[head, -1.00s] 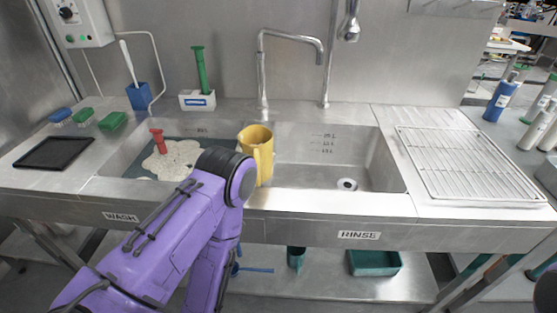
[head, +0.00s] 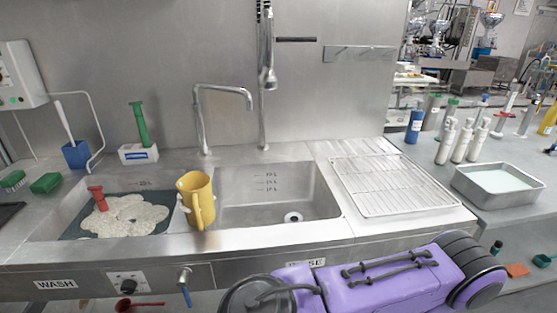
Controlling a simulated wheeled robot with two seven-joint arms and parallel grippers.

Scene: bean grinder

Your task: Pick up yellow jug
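The yellow jug (head: 196,200) stands at the divider between the wash basin (head: 72,224) and the rinse basin (head: 285,200). Its handle faces the front and its open top shows. It looks slightly tilted. Nothing of mine touches it. A purple arm of mine lies across the lower right, in front of the counter. No fingers show on it. Neither of my grippers is in view.
Foamy water fills the wash basin, with a red-handled tool (head: 97,198) in it. A tap (head: 203,120) rises behind the jug. A wire rack (head: 390,185) lies on the right drainboard. A metal tray (head: 497,187) and several bottles stand farther right.

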